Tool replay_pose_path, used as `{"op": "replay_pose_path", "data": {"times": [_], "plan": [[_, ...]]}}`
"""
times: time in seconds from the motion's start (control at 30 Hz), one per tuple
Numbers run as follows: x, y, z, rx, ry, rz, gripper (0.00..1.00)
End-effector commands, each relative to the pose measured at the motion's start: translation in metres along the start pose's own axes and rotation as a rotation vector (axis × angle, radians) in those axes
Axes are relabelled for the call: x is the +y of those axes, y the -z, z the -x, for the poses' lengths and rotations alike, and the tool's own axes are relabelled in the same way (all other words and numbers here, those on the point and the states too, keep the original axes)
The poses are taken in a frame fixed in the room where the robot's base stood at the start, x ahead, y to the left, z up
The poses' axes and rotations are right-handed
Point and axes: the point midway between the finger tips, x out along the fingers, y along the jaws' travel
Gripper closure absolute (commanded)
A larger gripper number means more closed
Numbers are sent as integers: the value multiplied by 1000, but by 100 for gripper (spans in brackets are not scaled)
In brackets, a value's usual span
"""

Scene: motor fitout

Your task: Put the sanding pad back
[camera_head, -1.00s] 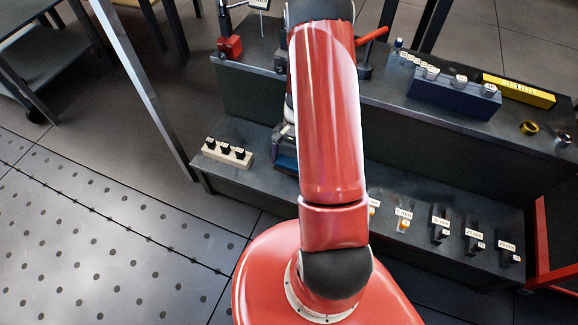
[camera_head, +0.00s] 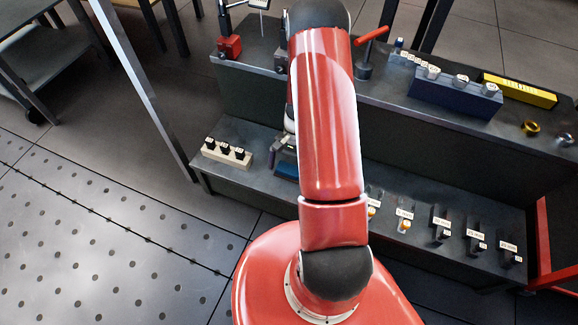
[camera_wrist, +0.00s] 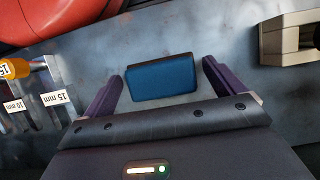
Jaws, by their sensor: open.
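The sanding pad is a blue block with a dark backing (camera_wrist: 161,78), lying on the grey lower shelf in the wrist view. My gripper (camera_wrist: 162,82) is open, with one purple finger on each side of the pad and a gap showing at both sides. In the head view only a blue edge of the pad (camera_head: 287,169) shows beside my arm, which hides the rest. My gripper is mostly hidden behind my arm there.
A pale block with several black-topped pieces (camera_head: 227,152) stands left on the lower shelf (camera_head: 262,195). Labelled holders (camera_head: 440,229) line its right side. The upper shelf holds a blue socket rack (camera_head: 455,92), a yellow level (camera_head: 519,91) and a red vise (camera_head: 230,46).

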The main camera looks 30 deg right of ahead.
Motion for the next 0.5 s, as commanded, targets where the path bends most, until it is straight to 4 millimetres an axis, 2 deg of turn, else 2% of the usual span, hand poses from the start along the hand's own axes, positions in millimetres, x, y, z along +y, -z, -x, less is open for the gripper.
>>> {"op": "replay_pose_path", "data": {"times": [0.13, 0.27, 0.5], "plan": [[0, -1, 2, 0, 0, 0, 6], [0, -1, 12, 3, 1, 0, 6], [-1, -1, 62, 6, 3, 1, 6]]}}
